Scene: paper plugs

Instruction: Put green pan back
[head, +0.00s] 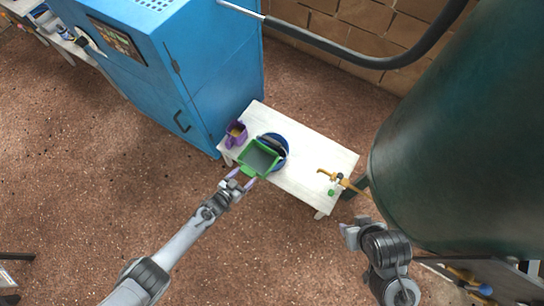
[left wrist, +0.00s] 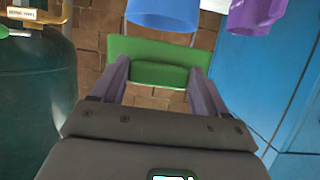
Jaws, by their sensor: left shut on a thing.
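The green pan (head: 258,159), a square scoop with a grey inside, shows over the front left edge of the white table. It partly covers the round blue container (head: 283,143) behind it. My left gripper (head: 241,180) is shut on the near side of the green pan. In the left wrist view the pan's green edge (left wrist: 160,74) lies between the two fingers. I cannot tell whether the pan touches the table or the blue container. My right gripper (head: 350,235) is beside the green tank, away from the pan; its fingers are unclear.
The white table (head: 318,158) also holds a purple container (head: 236,134) at its left end and a yellow-handled tap (head: 335,178) near its right end. A blue cabinet (head: 190,80) stands at left. A large green tank (head: 460,130) blocks the right. Open floor lies in front.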

